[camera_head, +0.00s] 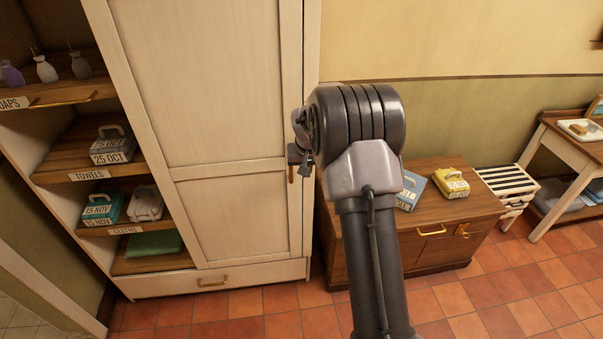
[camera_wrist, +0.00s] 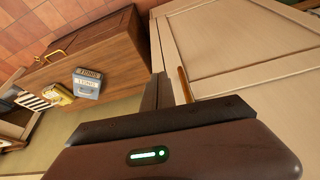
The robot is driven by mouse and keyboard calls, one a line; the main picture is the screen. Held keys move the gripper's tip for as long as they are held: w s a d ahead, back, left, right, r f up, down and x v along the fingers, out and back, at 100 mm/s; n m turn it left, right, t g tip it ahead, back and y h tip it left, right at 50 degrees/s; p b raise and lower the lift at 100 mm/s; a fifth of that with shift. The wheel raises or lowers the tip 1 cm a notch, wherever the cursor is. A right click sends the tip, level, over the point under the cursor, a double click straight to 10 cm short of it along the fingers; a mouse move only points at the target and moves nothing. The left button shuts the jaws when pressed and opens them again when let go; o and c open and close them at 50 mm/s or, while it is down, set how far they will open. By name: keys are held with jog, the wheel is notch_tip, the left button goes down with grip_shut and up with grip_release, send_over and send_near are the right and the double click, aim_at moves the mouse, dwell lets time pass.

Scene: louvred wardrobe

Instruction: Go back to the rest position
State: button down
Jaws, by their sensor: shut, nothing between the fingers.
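My arm reaches up through the middle of the head view, its dark wrist bent toward the wardrobe. My gripper (camera_head: 299,155) is partly hidden by the wrist and shows at the right edge of the cream wardrobe door (camera_head: 205,80). In the wrist view my gripper (camera_wrist: 158,90) appears as dark, closed fingers with nothing between them. The brass door handle (camera_wrist: 184,86) is right beside the fingers; I cannot tell whether they touch. The handle (camera_head: 291,172) also shows just below the gripper in the head view. This door panel looks flat in its frame.
Open shelves (camera_head: 88,175) at left hold bottles, labelled boxes and a green cloth. A wooden chest (camera_head: 440,215) with blue and yellow boxes on top stands right of the wardrobe. A white slatted crate (camera_head: 508,185) and side table (camera_head: 560,140) lie farther right. Tiled floor in front is clear.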

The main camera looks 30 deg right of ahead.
jog(key=s+a+r+t+y+b, duration=0.1)
jog(key=s+a+r+b, duration=0.2)
jog(key=s+a+r, duration=0.5)
jog(key=s+a+r+y+b, duration=0.1)
jog(key=s+a+r+b, duration=0.4)
jog(key=s+a, duration=0.5)
jog(key=s+a+f+y, duration=0.1)
jog(key=s+a, duration=0.3)
jog(key=s, duration=0.5)
jog(key=s+a+f+y+b, duration=0.1)
jog(key=s+a, duration=0.3)
jog(key=s, duration=0.5)
jog(key=shift+a+f+n+t, duration=0.15)
jog(key=shift+f+n+t, duration=0.25)
jog(key=shift+f, duration=0.2)
jog(key=shift+w, duration=0.1)
